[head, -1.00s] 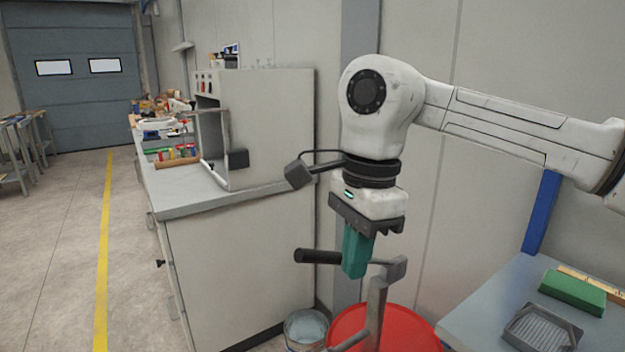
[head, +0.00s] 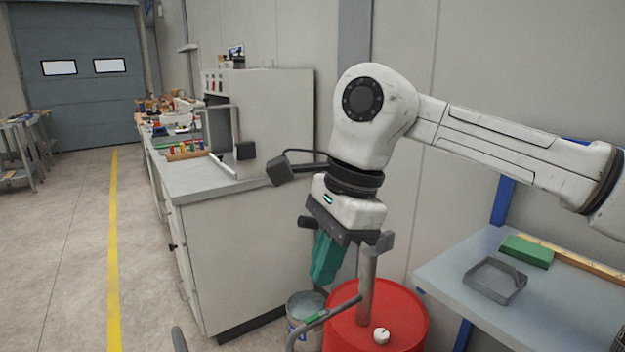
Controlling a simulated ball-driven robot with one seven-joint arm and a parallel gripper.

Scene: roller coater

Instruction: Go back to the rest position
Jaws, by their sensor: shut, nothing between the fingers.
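My gripper (head: 322,282) hangs from the arm in the middle right of the head view, with its green fingers shut and pointing down. Nothing shows between the fingers. It is in front of a pump with a grey upright pipe (head: 367,290) and a dark handle (head: 309,222) that is partly hidden behind my gripper. I cannot tell whether the fingers touch the pump.
A red drum (head: 400,325) stands below the pump, with a metal bucket (head: 303,305) beside it. A grey cabinet (head: 240,240) stands left of my gripper. A workbench (head: 450,275) with a green block (head: 527,251) and a grey tray (head: 480,290) is at right. The floor at left is open.

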